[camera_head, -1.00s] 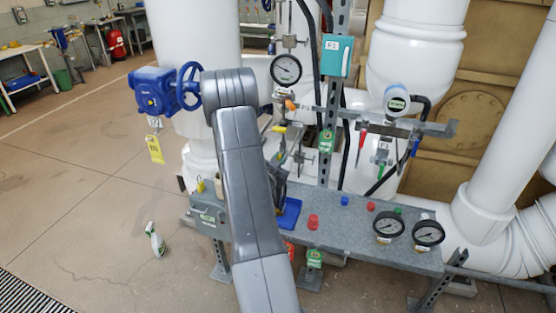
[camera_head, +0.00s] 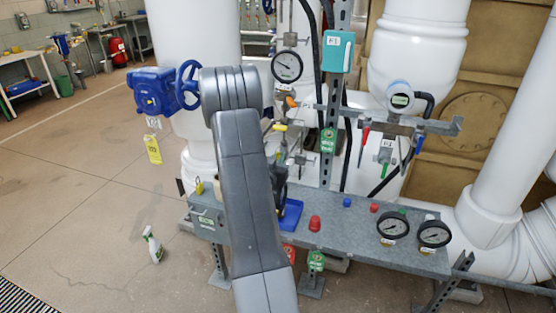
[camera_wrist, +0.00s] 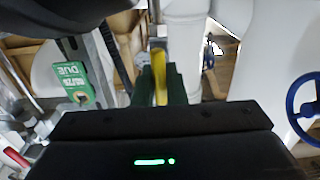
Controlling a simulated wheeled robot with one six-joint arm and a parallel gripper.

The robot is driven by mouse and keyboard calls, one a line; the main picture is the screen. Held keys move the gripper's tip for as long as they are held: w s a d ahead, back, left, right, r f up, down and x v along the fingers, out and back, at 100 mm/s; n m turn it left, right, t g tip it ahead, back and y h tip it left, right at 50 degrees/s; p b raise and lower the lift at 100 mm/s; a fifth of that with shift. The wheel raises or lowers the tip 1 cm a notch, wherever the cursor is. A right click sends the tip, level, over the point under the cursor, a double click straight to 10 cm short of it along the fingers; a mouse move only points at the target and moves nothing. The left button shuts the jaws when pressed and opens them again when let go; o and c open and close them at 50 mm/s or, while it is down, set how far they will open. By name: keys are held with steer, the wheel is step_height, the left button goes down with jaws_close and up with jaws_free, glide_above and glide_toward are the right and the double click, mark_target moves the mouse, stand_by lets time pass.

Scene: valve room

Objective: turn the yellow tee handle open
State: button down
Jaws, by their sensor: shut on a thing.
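In the wrist view the yellow tee handle (camera_wrist: 159,77) stands between the two dark fingers of my gripper (camera_wrist: 161,84). The fingers are shut on it, one on each side, and cover part of it. The valve behind the handle is hidden, so I cannot tell how far it is turned. In the head view a small yellow piece (camera_head: 280,127) shows just right of my grey arm, by the pipework; it may be this handle. My arm hides most of the gripper there.
A blue handwheel valve (camera_head: 155,90) is left of my arm. A dial gauge (camera_head: 287,66) hangs above. A green tag (camera_head: 328,141) is on the upright post. The grey bench (camera_head: 345,240) carries two gauges, caps and a blue tray (camera_head: 291,213).

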steer(key=c, duration=1.5)
jaws_free()
steer(key=b+v, duration=0.3)
steer(key=v, duration=1.1)
steer(key=shift+w, duration=0.15)
steer(key=p+x, duration=0.3)
steer(key=x, duration=1.1)
steer(key=shift+d+r, duration=0.1)
steer(key=shift+m+p, duration=0.35)
steer(key=shift+m, duration=0.15)
steer(key=shift+b, duration=0.3)
